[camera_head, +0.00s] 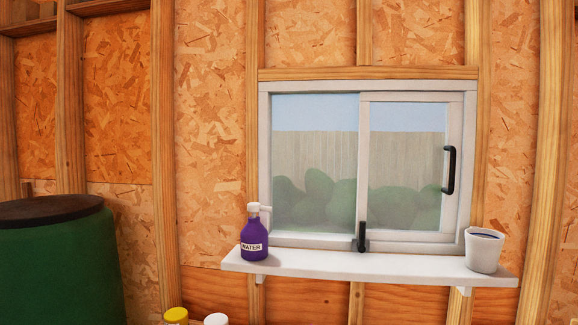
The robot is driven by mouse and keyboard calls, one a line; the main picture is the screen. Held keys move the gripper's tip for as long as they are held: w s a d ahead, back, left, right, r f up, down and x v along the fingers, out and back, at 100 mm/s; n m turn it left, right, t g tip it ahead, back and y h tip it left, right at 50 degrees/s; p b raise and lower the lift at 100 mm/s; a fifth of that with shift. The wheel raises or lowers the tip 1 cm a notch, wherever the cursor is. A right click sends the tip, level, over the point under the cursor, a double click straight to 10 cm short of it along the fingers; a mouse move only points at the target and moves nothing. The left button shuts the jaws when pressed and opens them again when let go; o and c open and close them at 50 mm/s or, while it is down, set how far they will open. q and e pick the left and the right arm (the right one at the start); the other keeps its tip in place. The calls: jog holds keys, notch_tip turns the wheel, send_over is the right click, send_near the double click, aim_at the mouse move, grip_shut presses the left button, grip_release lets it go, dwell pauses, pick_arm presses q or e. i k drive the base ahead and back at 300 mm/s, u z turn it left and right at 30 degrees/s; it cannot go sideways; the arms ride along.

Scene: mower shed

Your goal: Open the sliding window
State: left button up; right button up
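The sliding window (363,87) is set in the wall ahead, in a white frame. Its right sash (411,97) sits at the right side of the frame and overlaps the left pane (315,150) near the middle. A black vertical handle (450,170) is on the sash's right stile. A small black upright latch (361,237) is at the bottom middle, by the sash's lower left corner. I cannot tell whether the latch is locked. The sash looks shut or nearly so. Neither of my grippers is in view.
A white sill shelf (340,263) juts out below the window. A purple spray bottle labelled WATER (254,240) stands at its left end, and a white pot (484,250) at its right end. A green barrel (60,265) with a dark lid is at left. Yellow (176,315) and white (216,319) caps show below.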

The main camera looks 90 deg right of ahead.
aim_at(450, 190)
jog(key=k, duration=1.25)
jog(key=z, duration=1.55)
